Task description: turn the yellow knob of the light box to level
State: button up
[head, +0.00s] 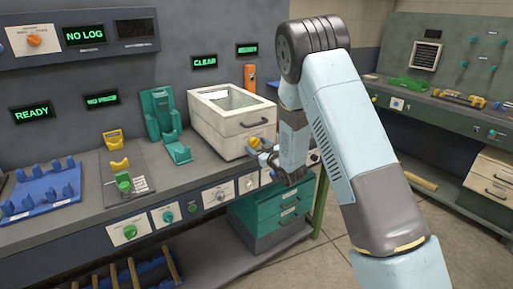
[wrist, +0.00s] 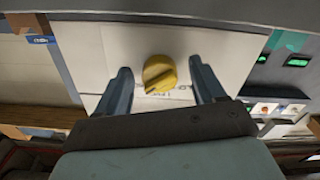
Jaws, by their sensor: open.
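The light box (head: 218,130) is a white box with a glass top, standing at the right end of the workbench. Its yellow knob (head: 254,142) is on the front face, just beside my gripper (head: 266,154). In the wrist view the yellow knob (wrist: 159,73) sits between the two fingers of my open gripper (wrist: 160,80), with a gap on each side. A dark line on the knob runs at a slant. Lettering on the white face under the knob is partly hidden and too small to read surely.
A green stand (head: 163,125) is left of the light box. Several knobs line the bench's front edge, including a green one (head: 130,232). A blue rack (head: 45,190) lies at far left. Green drawers (head: 270,222) are below the bench.

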jog(key=shift+c, duration=0.4)
jog(key=c, duration=0.9)
jog(key=shift+a, duration=0.3)
jog(key=shift+c, duration=0.2)
jog(key=shift+d, duration=0.15)
jog(key=shift+n, duration=2.3)
jog(key=shift+c, duration=0.2)
jog(key=shift+n, duration=2.8)
